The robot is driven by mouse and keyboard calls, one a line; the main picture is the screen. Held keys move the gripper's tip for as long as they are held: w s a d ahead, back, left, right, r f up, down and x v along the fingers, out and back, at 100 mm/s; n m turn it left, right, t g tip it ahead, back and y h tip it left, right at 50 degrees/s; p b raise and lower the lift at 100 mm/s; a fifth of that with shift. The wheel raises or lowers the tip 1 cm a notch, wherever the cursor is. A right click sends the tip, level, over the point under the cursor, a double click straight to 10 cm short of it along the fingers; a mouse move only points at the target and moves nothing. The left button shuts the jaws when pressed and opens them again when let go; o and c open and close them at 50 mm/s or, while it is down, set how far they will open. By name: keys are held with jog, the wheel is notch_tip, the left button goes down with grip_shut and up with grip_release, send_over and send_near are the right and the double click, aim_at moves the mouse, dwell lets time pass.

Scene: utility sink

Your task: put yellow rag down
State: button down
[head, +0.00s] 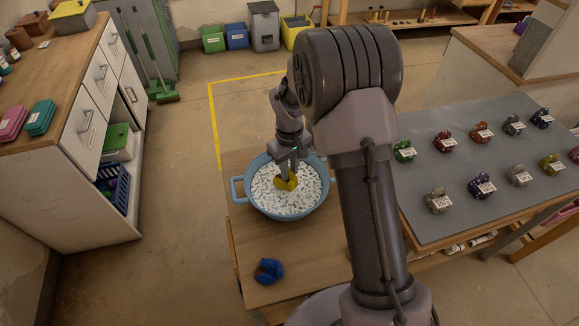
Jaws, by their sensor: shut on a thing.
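My gripper (287,172) points down over a blue two-handled tub (240,188) and is shut on the yellow rag (286,184). The rag hangs bunched below the fingers, inside the tub's outline and over its white speckled contents (270,198). I cannot tell whether the rag touches the contents. The tub stands on a wooden table (290,255).
A blue rag (269,270) lies on the table in front of the tub. The grey-topped table (465,215) at right holds several labelled coloured bundles. A white drawer cabinet (95,120) stands at left. The wood right of the blue rag is bare.

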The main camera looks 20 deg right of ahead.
jog(key=c, duration=1.2)
grip_release()
notch_tip(320, 180, up, 8)
jog(key=p, duration=0.6)
jog(key=shift+f, duration=0.45)
